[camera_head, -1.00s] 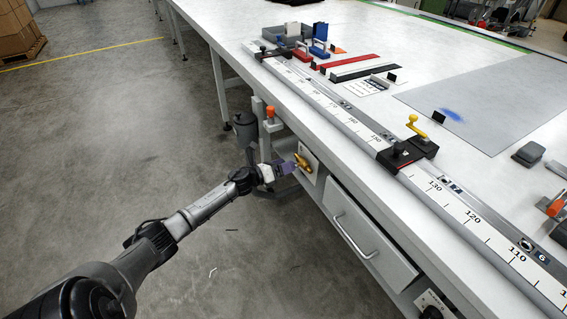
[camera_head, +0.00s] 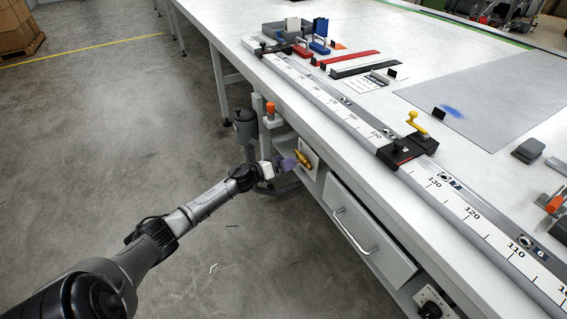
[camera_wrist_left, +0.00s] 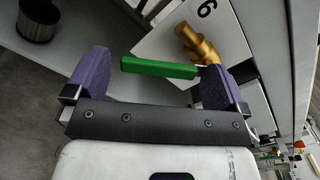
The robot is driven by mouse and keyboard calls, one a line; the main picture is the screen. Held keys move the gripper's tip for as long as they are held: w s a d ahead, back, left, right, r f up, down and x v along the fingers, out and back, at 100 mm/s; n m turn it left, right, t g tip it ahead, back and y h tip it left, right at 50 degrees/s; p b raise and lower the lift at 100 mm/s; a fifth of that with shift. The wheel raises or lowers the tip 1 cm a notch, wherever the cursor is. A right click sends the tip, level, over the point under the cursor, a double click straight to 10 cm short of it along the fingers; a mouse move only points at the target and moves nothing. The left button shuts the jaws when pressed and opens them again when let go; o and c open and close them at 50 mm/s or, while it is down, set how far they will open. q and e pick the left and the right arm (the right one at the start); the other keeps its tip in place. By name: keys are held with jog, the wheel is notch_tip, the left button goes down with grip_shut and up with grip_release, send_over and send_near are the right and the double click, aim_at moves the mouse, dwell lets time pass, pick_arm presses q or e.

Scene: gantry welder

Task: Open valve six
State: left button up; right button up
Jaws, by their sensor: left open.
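Valve six is a brass fitting (camera_head: 304,159) on a pale plate on the bench's side; it also shows in the left wrist view (camera_wrist_left: 199,46), next to the plate's number 6 (camera_wrist_left: 206,9). Its green bar handle (camera_wrist_left: 158,68) lies crosswise in the left wrist view. My left gripper (camera_head: 288,164) is at the valve, with its purple fingers apart, one at each end of the handle in the left wrist view (camera_wrist_left: 156,82). The right finger overlaps the handle's end and the lower brass body. Contact cannot be told. My right gripper is out of view.
The white bench (camera_head: 300,112) runs along the right, with a drawer (camera_head: 368,235) beside the valve plate. An orange-topped part (camera_head: 270,112) and a dark cylinder (camera_head: 244,128) stand near the valve.

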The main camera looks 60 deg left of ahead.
pick_arm(q)
jog(key=shift+s, duration=0.1)
jog(key=s+a+p, duration=0.1)
jog(key=s+p, duration=0.2)
jog(key=s, duration=1)
jog(key=shift+s+a+p, duration=0.3)
jog(key=shift+a+p, duration=0.05)
jog(key=shift+p, duration=0.05)
jog(key=shift+c, duration=0.5)
